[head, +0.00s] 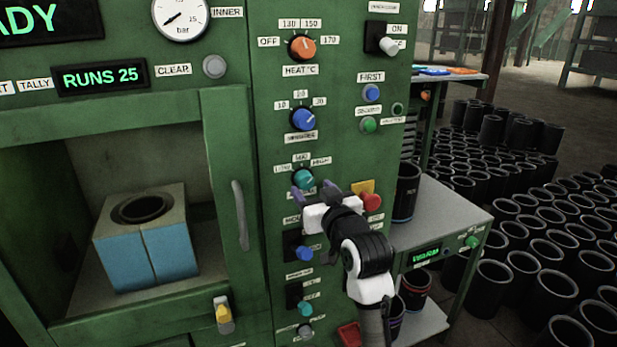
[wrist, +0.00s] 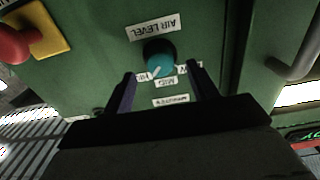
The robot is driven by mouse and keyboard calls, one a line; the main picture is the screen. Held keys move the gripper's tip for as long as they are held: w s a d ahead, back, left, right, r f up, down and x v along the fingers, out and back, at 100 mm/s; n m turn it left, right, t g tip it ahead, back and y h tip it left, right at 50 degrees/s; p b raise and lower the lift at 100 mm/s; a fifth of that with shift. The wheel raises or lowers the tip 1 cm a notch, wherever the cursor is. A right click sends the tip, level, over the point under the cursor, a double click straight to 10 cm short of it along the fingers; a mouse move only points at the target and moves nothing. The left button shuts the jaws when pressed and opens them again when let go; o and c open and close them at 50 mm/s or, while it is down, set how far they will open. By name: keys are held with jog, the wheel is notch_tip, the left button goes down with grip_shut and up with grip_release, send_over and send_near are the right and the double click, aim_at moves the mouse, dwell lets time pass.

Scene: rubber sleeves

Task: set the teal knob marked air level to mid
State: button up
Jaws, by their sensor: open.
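The teal knob (head: 303,179) is on the green panel, below the blue minutes knob. It also shows in the wrist view (wrist: 161,60), which looks upside down, under the label AIR LEVEL (wrist: 154,29). Its white pointer slants toward the HI label (wrist: 141,76), away from the MID label (wrist: 167,83). In the head view the MID label (head: 301,158) is above the knob. My gripper (head: 314,191) is open just in front of and below the knob. In the wrist view its dark fingers (wrist: 160,75) stand on either side of the knob, apart from it.
A red push button (head: 371,202) on a yellow plate sits right of my gripper. The blue minutes knob (head: 303,119) is above, and a blue switch (head: 304,253) is below. A vertical door handle (head: 240,215) is to the left. A grey side table (head: 440,212) stands at right.

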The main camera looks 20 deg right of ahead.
aim_at(307, 184)
jog(key=shift+w+a+p, duration=0.1)
jog(key=shift+w+p, duration=0.3)
jog(key=shift+w, duration=1.3)
jog(key=c, duration=1)
